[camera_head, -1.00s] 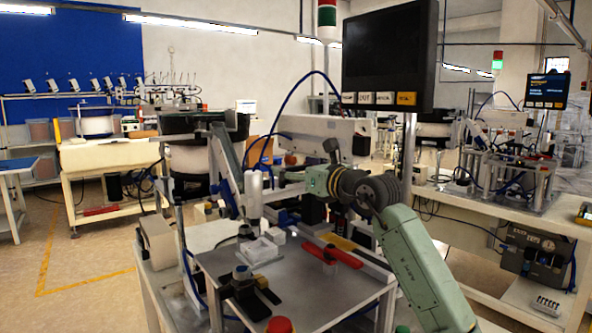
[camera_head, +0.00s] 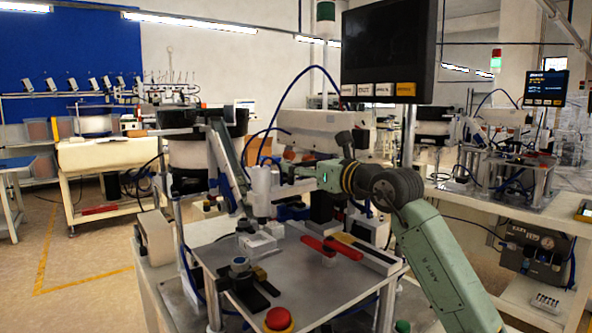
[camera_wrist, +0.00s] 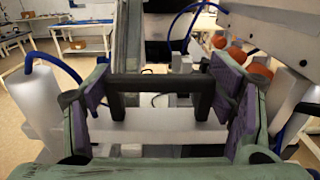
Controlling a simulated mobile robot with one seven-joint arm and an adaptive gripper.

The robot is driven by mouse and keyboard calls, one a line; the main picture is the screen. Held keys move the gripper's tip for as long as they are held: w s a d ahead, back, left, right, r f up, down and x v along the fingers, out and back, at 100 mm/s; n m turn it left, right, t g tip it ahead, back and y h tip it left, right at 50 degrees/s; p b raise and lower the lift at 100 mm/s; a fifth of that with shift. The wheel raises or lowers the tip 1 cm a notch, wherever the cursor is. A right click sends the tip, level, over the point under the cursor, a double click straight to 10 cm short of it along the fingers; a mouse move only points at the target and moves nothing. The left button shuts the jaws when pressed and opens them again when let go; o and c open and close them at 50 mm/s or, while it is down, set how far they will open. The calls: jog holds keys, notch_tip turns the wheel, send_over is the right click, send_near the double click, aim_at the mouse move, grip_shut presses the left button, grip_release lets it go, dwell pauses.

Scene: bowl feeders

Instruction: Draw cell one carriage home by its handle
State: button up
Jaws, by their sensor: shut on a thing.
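The wrist view shows a black bar handle (camera_wrist: 160,81) with two upright legs, standing on a pale carriage part (camera_wrist: 160,122). My gripper (camera_wrist: 160,90) has its purple-padded fingers on either side of this handle and is shut on it across its length. In the head view my arm reaches in from the right, and my gripper (camera_head: 298,180) is at the cell's machinery behind the table. The handle is too small and covered to make out there.
The table (camera_head: 335,292) holds a red-handled part (camera_head: 330,248), a black clamp (camera_head: 242,280), a white block (camera_head: 258,245) and a red button (camera_head: 279,319). A grey-white upright cylinder (camera_head: 262,190) stands close to my gripper. A monitor (camera_head: 388,45) hangs above my arm.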

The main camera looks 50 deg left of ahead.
jog(key=s+d+b, duration=0.1)
jog(key=d+b, duration=0.4)
jog(key=d, duration=1.1)
jog(key=shift+s+d, duration=0.2)
jog(key=shift+s, duration=0.05)
jog(key=shift+f, duration=0.15)
jog(key=o, duration=1.3)
jog(key=shift+d, duration=0.15)
jog(key=shift+o, duration=0.7)
jog(key=shift+d, duration=0.25)
jog(key=shift+o, duration=1.3)
jog(key=shift+a, duration=0.15)
jog(key=s+d, duration=0.1)
jog(key=d, duration=1.1)
